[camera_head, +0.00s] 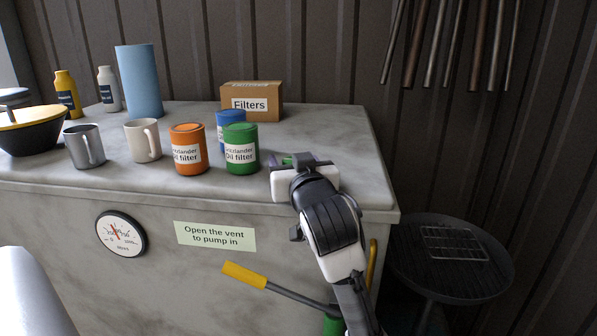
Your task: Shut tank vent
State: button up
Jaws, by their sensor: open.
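My gripper (300,161) is over the right part of the marbled worktop, just right of the green oil filter can. It points away from the camera, and its own body hides most of the fingers. The jaws are open. A small green piece (287,161) shows at the fingertips; it may be part of the tank vent, but I cannot tell. The rest of the vent is hidden or not recognisable. A pale green sign (215,237) on the front panel reads "Open the vent to pump in". A round dial gauge (121,233) with a red needle is left of it.
A yellow-handled lever (245,275) sticks out below the sign. Green (241,149), orange (189,150) and blue (229,119) cans, two mugs and a Filters box (252,101) stand on the worktop (335,125). A round grill (450,255) stands at right. Metal rods hang above.

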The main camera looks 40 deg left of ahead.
jog(key=b+v, duration=0.4)
jog(key=v, duration=0.9)
jog(key=shift+s+d+b, duration=0.2)
jog(key=shift+b, duration=0.2)
jog(key=shift+a, duration=0.1)
